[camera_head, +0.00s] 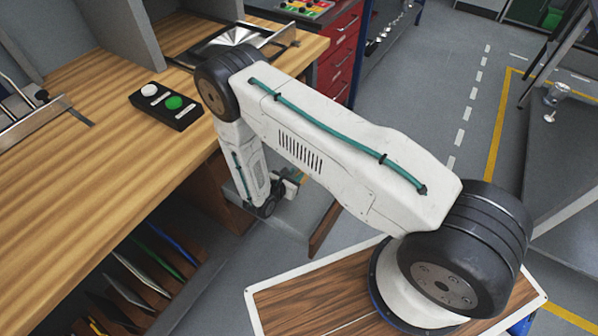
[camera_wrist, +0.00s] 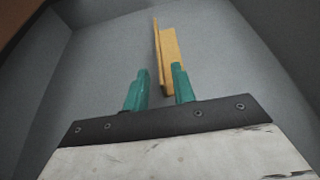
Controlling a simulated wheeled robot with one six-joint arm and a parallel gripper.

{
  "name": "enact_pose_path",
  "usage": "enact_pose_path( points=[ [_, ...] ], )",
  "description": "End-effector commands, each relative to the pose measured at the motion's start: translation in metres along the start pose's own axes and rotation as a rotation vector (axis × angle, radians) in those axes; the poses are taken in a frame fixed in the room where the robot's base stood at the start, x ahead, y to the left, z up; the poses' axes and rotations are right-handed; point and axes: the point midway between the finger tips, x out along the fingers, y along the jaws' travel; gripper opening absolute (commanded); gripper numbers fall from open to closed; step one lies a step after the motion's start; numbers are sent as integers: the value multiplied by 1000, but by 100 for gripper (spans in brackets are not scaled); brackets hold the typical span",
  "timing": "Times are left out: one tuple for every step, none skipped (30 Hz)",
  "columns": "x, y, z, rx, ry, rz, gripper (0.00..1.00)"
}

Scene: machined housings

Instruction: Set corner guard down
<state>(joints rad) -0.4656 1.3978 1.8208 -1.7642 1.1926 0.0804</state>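The corner guard shows in the wrist view as a long yellow angled piece (camera_wrist: 171,52). It is on or just above a plain grey surface, beyond my fingertips; I cannot tell whether it rests there. My gripper (camera_wrist: 161,72) has two teal fingers, held apart. The guard's near end shows between them and passes partly behind the right finger. A grey gap shows between the left finger and the guard, so the fingers are not closed on it. In the head view my arm reaches down beside the workbench, and neither the fingers nor the guard can be made out.
A wooden workbench (camera_head: 85,165) fills the left, with a black button box (camera_head: 166,105) on it. Slots with thin panels (camera_head: 150,262) lie below its edge. A red drawer cabinet (camera_head: 340,55) stands behind. Grey floor (camera_head: 415,120) is open at right. Grey walls (camera_wrist: 40,65) border the wrist view's surface.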

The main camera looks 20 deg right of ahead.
Motion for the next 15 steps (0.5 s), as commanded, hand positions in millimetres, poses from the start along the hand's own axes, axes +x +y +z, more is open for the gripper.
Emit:
enact_pose_path(
  points=[
    [-10, 2, 0, -1, 0, 4, 26],
    [-15, 1, 0, -1, 0, 3, 26],
    [-20, 1, 0, -1, 0, 3, 26],
    [-24, 1, 0, -1, 0, 3, 26],
    [-28, 1, 0, 0, 0, 2, 26],
    [-31, 1, 0, 0, 0, 2, 26],
    [-34, 1, 0, 1, 0, 2, 26],
    [-36, 1, 0, 1, 0, 2, 26],
    [-37, 1, 0, 1, 0, 2, 26],
    [-38, 0, 0, 1, 0, 1, 26],
    [-39, 0, 0, 1, 0, 1, 26],
    [-39, 0, 0, 1, 0, 0, 26],
    [-39, 0, 0, 1, 0, 0, 26],
    [-39, 0, 0, 1, 0, 0, 26],
    [-39, 0, 0, 1, 0, 0, 26]
  ],
)
